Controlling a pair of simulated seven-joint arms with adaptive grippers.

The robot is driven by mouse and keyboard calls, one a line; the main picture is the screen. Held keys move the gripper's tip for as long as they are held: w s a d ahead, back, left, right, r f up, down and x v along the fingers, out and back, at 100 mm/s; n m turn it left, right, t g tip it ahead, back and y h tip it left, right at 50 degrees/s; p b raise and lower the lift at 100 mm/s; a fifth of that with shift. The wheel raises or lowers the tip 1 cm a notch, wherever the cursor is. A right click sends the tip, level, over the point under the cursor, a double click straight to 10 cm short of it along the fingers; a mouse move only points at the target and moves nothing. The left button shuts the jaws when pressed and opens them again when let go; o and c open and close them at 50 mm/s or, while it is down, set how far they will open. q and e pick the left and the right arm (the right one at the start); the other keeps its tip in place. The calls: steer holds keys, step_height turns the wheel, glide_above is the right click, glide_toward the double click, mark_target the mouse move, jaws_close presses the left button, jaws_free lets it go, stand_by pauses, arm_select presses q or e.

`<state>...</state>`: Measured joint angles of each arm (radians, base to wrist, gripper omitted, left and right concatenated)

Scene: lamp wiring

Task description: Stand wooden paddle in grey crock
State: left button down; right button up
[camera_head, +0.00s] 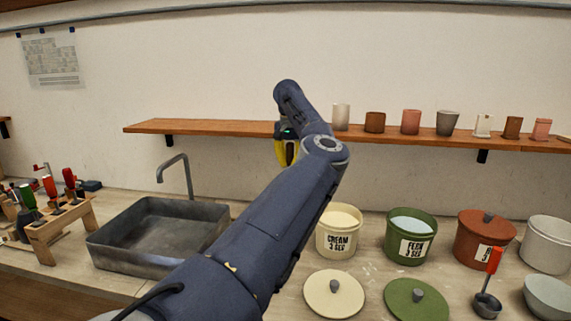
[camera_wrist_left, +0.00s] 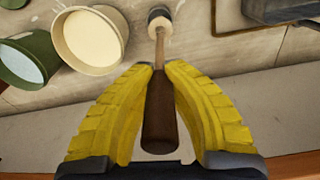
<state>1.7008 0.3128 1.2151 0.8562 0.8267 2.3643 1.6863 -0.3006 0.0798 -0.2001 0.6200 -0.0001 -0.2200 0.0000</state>
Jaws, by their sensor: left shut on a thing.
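My left gripper (camera_head: 287,158) is in front of the wall near the shelf, its yellow fingers pointing down. In the left wrist view the gripper (camera_wrist_left: 156,68) is shut on a brown wooden handle (camera_wrist_left: 160,115), which I take to be the paddle. It narrows to a lighter shaft (camera_wrist_left: 160,50). The shaft's far end overlaps a small round pale-and-dark thing (camera_wrist_left: 158,18); I cannot tell whether this is the crock or the tool's head, nor whether they touch. I cannot identify the grey crock in the head view; my left arm hides part of the counter. The right gripper is not in view.
A grey sink (camera_head: 150,240) with a tap stands left of my arm. Several cups line the shelf (camera_head: 220,128).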

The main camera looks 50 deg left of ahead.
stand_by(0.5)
arm_select(q)
steer(key=shift+f, duration=3)
steer(key=shift+f, duration=2.7)
steer(key=c, duration=1.4)
jaws_free()
steer(key=shift+c, duration=0.2)
